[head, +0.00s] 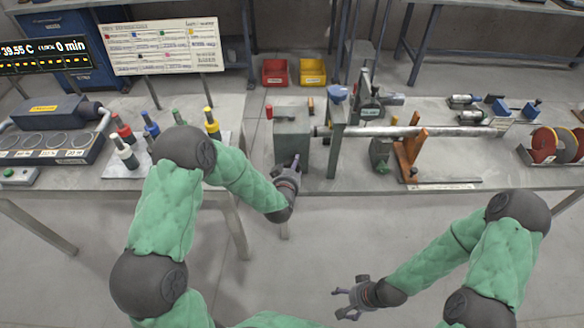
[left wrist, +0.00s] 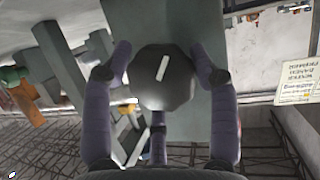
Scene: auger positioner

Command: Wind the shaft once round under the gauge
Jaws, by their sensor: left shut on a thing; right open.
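The long silver shaft (head: 450,131) lies level across the bench, running right from a grey-green box (head: 292,128). A dark faceted knob (left wrist: 168,92) with a white line mark sits on a grey face in the left wrist view. My left gripper (head: 293,168) is at the front of the box, and its fingers are closed around the knob. In the head view the gripper hides the knob. An upright stand with a blue top (head: 338,94) is beside the shaft near the box; I cannot tell which part is the gauge. My right gripper (head: 350,297) is open and empty, low in front of the bench.
An orange-brown wooden stand (head: 411,150) is at the shaft's middle. Red and yellow bins (head: 312,71) are on the floor behind. Several coloured-top bottles (head: 124,150) stand on the left table. Red and yellow discs (head: 543,146) stand at right. The floor before the bench is clear.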

